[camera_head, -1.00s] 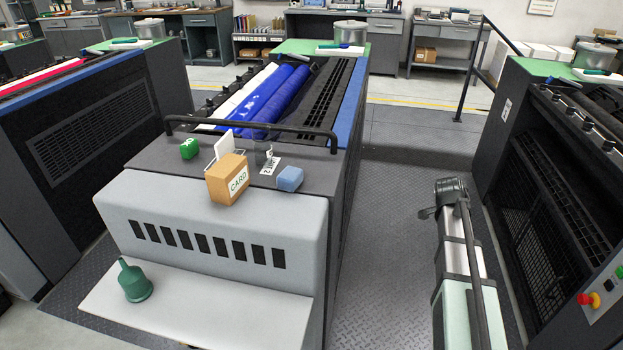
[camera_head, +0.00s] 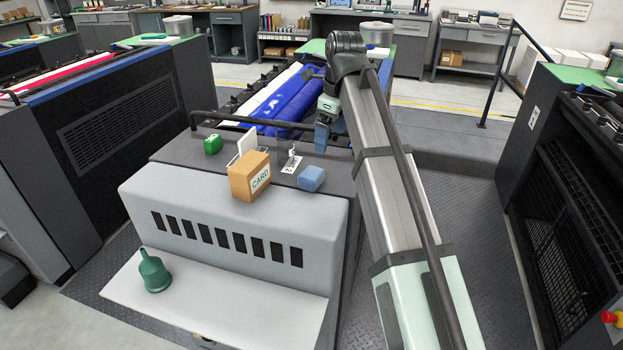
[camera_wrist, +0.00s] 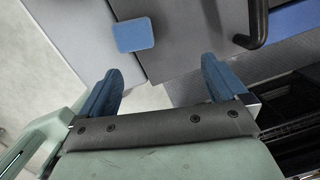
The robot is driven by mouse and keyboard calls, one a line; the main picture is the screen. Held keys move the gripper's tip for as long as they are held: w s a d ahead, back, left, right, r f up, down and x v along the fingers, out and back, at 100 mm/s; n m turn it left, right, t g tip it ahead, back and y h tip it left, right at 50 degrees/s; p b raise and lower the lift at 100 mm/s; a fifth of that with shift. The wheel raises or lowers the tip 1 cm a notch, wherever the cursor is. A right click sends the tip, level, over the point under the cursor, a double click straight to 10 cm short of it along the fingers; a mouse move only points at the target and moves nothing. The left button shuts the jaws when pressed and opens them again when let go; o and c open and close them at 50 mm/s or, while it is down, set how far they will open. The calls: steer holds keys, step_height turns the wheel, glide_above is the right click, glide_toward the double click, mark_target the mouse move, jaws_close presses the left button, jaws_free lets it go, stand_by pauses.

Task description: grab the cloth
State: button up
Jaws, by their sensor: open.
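The cloth (camera_head: 311,178) looks like a small blue folded block with rounded edges. It lies on the dark top ledge of the press, near its right front corner. It also shows in the wrist view (camera_wrist: 133,34), beyond and between the spread fingers, near the top. My gripper (camera_head: 322,136) hangs above the right side of the press, farther back than the cloth and higher. In the wrist view its two blue fingers (camera_wrist: 161,72) are wide apart with nothing between them. The cloth is apart from the fingers and in plain sight.
A cardboard box marked CARD (camera_head: 249,176) stands left of the cloth. A dark rail (camera_head: 200,121) crosses the ledge's back.

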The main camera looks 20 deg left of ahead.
mark_target(312, 172)
step_height(312, 172, up, 2)
steer(key=s+a, duration=0.3)
steer(key=f, duration=0.5)
steer(key=a+f, duration=0.1)
steer(key=f, duration=0.2)
steer(key=shift+w, duration=0.3)
steer(key=shift+s+d+f, duration=0.1)
steer(key=shift+s+f, duration=0.1)
steer(key=shift+f, duration=2.4)
steer(key=shift+c, duration=0.3)
steer(key=c, duration=1)
